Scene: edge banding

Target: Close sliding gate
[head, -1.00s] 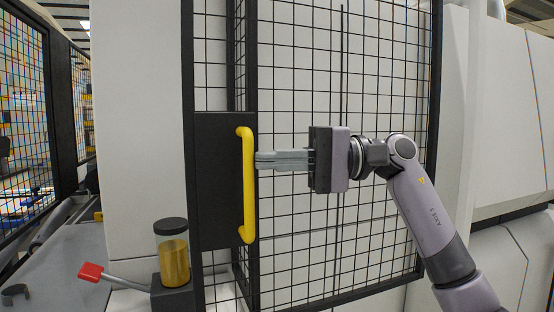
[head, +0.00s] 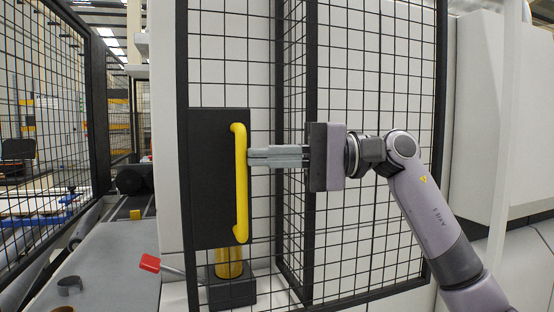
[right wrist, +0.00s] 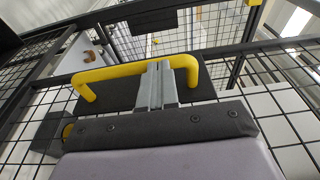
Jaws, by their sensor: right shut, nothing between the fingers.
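The sliding gate is a black-framed mesh panel (head: 183,60) with a black plate (head: 208,180) and a yellow vertical handle (head: 240,200) in the head view. My right gripper (head: 250,157) is shut and empty. Its fingertips are at the right side of the handle, inside the gap between the handle and the mesh or very close to it. In the right wrist view, the fingers (right wrist: 157,84) reach the yellow handle (right wrist: 105,75) near its right end; exact contact is hard to tell. My left gripper is not in view.
A fixed mesh corner post (head: 311,130) stands behind the gate. A yellow lamp on a black base (head: 232,290) is partly hidden by the plate. A red-tipped lever (head: 150,263) sticks out left. A grey table (head: 110,265) lies at the left.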

